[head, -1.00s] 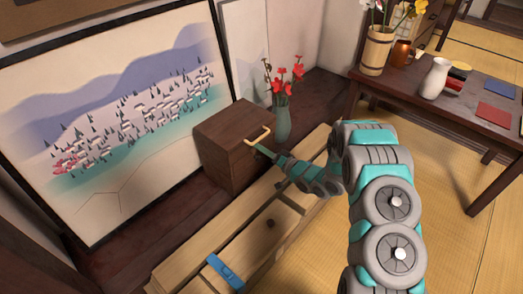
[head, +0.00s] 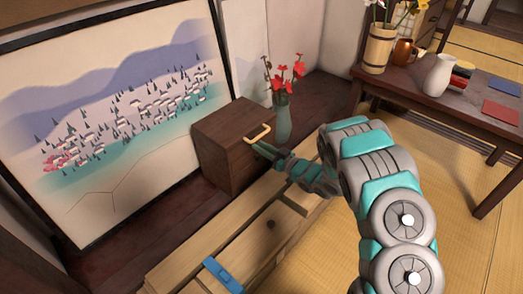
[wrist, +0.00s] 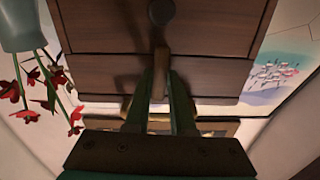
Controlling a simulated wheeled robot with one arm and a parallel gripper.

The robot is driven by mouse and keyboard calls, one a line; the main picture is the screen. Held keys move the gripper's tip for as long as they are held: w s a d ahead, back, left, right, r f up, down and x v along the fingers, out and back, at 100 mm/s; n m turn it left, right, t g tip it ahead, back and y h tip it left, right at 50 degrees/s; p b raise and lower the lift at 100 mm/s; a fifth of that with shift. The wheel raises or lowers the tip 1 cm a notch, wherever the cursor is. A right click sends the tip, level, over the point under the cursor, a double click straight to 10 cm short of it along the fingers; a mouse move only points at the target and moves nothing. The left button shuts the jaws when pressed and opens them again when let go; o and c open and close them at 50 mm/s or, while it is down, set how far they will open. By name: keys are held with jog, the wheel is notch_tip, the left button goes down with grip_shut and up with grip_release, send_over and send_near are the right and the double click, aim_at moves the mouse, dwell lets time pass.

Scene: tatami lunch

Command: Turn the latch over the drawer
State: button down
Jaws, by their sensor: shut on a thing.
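The dark brown wooden drawer box (head: 229,150) stands on the dark floor ledge beside the framed picture. The wrist view is upside down and shows its drawer front (wrist: 105,35) close up, with a dark round knob (wrist: 161,12). A narrow, lighter wooden latch (wrist: 162,58) lies over the drawer front, upright in line with the knob. My gripper (wrist: 162,75) is shut on the latch, one finger on each side. In the head view my gripper (head: 260,148) is at the box's upper front edge, and the latch is hidden.
A brass handle (head: 258,134) is on top of the box. A vase (head: 283,118) with red flowers stands close beside the box. A pale wooden bench (head: 240,245) with a blue object (head: 222,274) is in front. A low table (head: 470,110) with vessels is at the right.

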jog(key=shift+f+n, duration=0.1)
jog(key=shift+n, duration=0.3)
jog(key=c, duration=0.8)
grip_release()
jog(key=shift+o, duration=0.2)
jog(key=v, duration=0.8)
